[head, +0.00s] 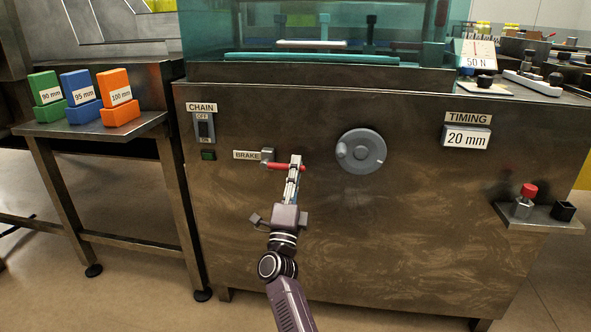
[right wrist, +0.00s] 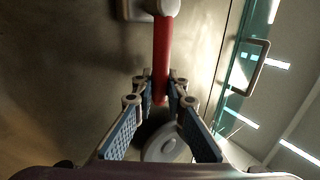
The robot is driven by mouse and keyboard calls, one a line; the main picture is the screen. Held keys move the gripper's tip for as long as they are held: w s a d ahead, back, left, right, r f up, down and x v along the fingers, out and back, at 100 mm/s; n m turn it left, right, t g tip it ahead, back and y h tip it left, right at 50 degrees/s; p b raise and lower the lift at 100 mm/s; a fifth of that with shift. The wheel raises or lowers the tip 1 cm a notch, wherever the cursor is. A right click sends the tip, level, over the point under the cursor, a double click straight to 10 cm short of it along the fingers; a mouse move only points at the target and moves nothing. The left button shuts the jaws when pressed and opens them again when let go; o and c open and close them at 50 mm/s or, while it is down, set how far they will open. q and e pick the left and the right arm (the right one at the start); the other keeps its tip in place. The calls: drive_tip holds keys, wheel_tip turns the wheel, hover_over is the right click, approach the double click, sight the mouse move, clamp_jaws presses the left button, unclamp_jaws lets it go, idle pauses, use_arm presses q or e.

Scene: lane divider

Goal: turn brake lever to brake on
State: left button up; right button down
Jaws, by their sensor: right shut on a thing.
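The brake lever (head: 285,166) has a red handle and a grey mount (head: 267,155) on the machine's front panel, right of the BRAKE label (head: 247,155). The red handle lies about level in the head view, pointing right from its mount. My right gripper (head: 295,164) is shut on the red handle near its free end. In the right wrist view the red handle (right wrist: 162,55) runs from the grey mount at the top down between the two fingers (right wrist: 160,98). The handle's end is partly hidden by the fingers. My left gripper is not in view.
A grey handwheel (head: 361,151) sits on the panel right of the lever. A CHAIN switch (head: 204,127) is at the upper left. A small shelf (head: 540,217) with a red-topped knob (head: 526,198) juts out at the right. Colored gauge blocks (head: 83,98) stand on the left side table.

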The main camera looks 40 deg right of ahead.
drive_tip(key=shift+f, duration=0.1)
drive_tip(key=c, duration=1.9)
unclamp_jaws()
drive_tip(key=shift+c, duration=0.2)
drive_tip(key=v, duration=1.2)
